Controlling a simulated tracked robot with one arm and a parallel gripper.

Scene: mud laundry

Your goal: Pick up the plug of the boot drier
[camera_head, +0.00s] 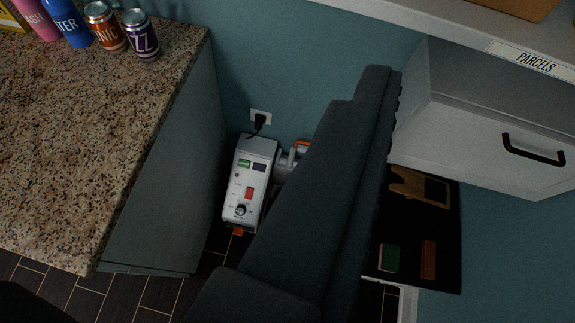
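A black plug (260,119) sits in a white wall socket (254,114) on the teal wall. A short dark cord runs from it down behind a white box with a red switch and a knob, which looks like the boot drier (240,192). Grey tubes and an orange part show at the box's right, partly covered by my gripper. My gripper (378,82) is a large dark shape across the middle, with a ridged right edge. It appears to the right of the plug and apart from it. Only one side of it shows clearly, so its opening is not visible.
A speckled granite counter (90,130) with cans and bottles fills the left. A grey parcel box (480,150) with a black handle and a PARCELS label (524,57) are at the right. A black tray (440,265) holds small items below. The gap beside the counter is narrow.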

